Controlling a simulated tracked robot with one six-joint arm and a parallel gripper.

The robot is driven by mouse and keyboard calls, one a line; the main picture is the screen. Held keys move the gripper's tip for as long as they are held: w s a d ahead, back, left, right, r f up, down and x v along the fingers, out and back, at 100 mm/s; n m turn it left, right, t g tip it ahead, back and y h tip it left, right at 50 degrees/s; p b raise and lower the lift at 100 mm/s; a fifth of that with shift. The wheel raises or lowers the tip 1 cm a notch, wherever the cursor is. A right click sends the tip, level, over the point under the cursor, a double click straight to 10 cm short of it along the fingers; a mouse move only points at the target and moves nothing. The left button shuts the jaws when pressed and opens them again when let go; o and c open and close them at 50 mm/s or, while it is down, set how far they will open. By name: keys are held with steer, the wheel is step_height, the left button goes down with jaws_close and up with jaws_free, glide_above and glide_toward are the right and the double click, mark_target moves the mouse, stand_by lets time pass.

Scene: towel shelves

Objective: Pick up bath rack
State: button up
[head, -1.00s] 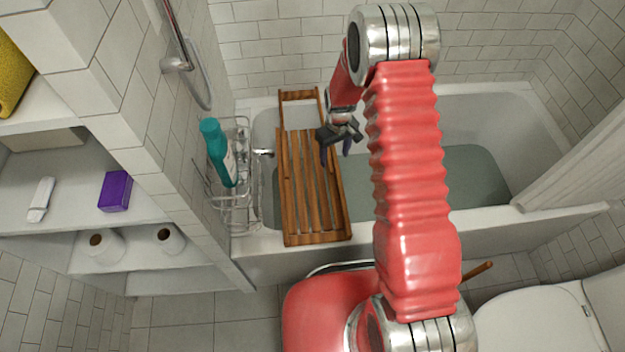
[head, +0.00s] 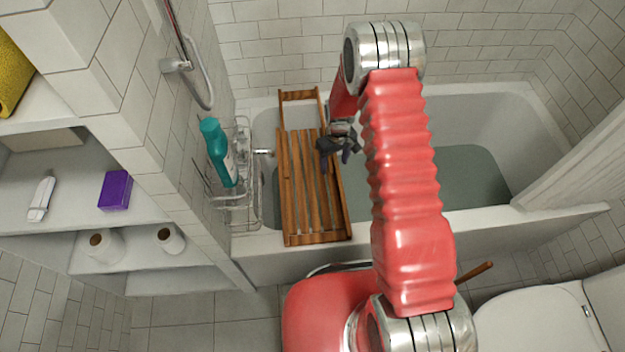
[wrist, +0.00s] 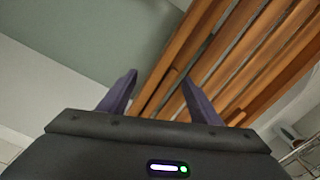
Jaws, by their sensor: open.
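The bath rack (head: 309,190) is a slatted brown wooden tray lying across the bathtub, with its ends on the near and far rims. My gripper (head: 336,158) is over the rack's right side in the head view, partly behind my arm. In the wrist view, my gripper (wrist: 160,95) is open, with two dark fingers apart. The rack's slats (wrist: 225,55) run diagonally beyond the fingertips. The right finger overlaps the slats, and the left finger is near the rack's edge. No grip on the rack shows, and I cannot tell whether the fingers touch it.
The bathtub (head: 480,112) holds greenish water. A wire caddy (head: 238,205) with a teal bottle (head: 218,152) hangs on the wall left of the rack. Shelves at left hold a purple box (head: 115,190) and paper rolls (head: 170,239). A toilet (head: 535,318) stands at lower right.

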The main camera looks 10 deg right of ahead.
steer(key=shift+c, duration=0.5)
jaws_close()
steer(key=shift+r, duration=0.9)
step_height(320, 180, up, 2)
steer(key=shift+r, duration=0.1)
glide_toward(345, 211)
step_height(345, 211, down, 5)
steer(key=shift+f, duration=0.1)
stand_by(0.5)
